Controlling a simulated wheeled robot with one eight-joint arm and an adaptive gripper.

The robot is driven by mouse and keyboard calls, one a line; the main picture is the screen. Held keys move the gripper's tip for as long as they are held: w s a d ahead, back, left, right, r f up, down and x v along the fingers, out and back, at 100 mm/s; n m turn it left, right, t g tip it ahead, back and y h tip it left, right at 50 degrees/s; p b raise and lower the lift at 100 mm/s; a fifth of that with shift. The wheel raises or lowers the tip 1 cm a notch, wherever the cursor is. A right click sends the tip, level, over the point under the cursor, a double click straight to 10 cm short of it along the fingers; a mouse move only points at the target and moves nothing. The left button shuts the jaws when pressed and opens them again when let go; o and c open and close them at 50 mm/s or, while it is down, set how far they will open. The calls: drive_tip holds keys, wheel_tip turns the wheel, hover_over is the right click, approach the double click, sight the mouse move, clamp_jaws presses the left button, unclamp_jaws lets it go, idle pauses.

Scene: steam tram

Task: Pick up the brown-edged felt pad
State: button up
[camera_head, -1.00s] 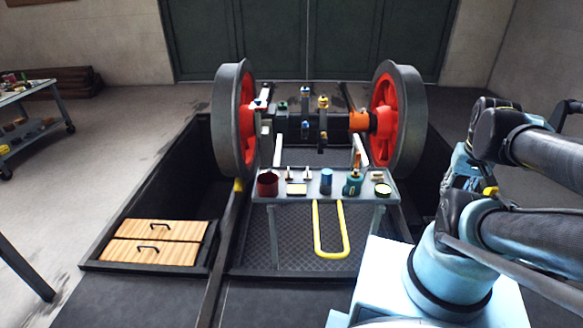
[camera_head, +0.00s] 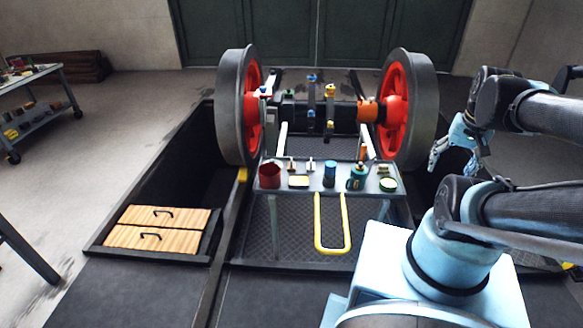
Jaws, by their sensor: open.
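A small steel-grey table (camera_head: 320,184) stands between the two big wheels. A flat pale pad with a yellowish edge (camera_head: 299,182) lies on its left half, between a dark red cup (camera_head: 269,176) and a blue cylinder (camera_head: 330,174). A small flat brownish piece (camera_head: 383,168) lies at the table's right end, behind a round green-rimmed tin (camera_head: 388,185). Both are too small for me to tell which is the brown-edged felt pad. My gripper (camera_head: 452,166) is open and empty, pointing down to the right of the table, apart from everything on it.
A teal can (camera_head: 357,178) stands beside the tin, with an orange-topped item behind it. Two small upright pieces stand behind the pale pad. The right red wheel (camera_head: 410,105) stands near my gripper.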

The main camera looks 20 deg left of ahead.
drive_tip(key=w+a+r+m+g+y, duration=0.1)
drive_tip(key=w+a+r+m, duration=0.15)
drive_tip(key=w+a, duration=0.75)
drive_tip(key=w+a+r+m+g+y, duration=0.1)
drive_tip(key=w+a+m, duration=0.2)
drive_tip(key=w+a, duration=0.7)
drive_tip(key=m+g+y, duration=0.1)
drive_tip(key=m+g, duration=0.2)
drive_tip(key=m, duration=0.2)
hover_over(295, 166)
wheel_tip(295, 166, down, 26)
drive_tip(key=shift+f, duration=0.1)
drive_tip(key=shift+w+x, duration=0.2)
drive_tip(key=shift+x, duration=1.1)
drive_tip(key=shift+w+x, duration=0.2)
drive_tip(key=shift+x, duration=1.15)
drive_tip(key=shift+a, duration=0.15)
drive_tip(key=c, duration=1.2)
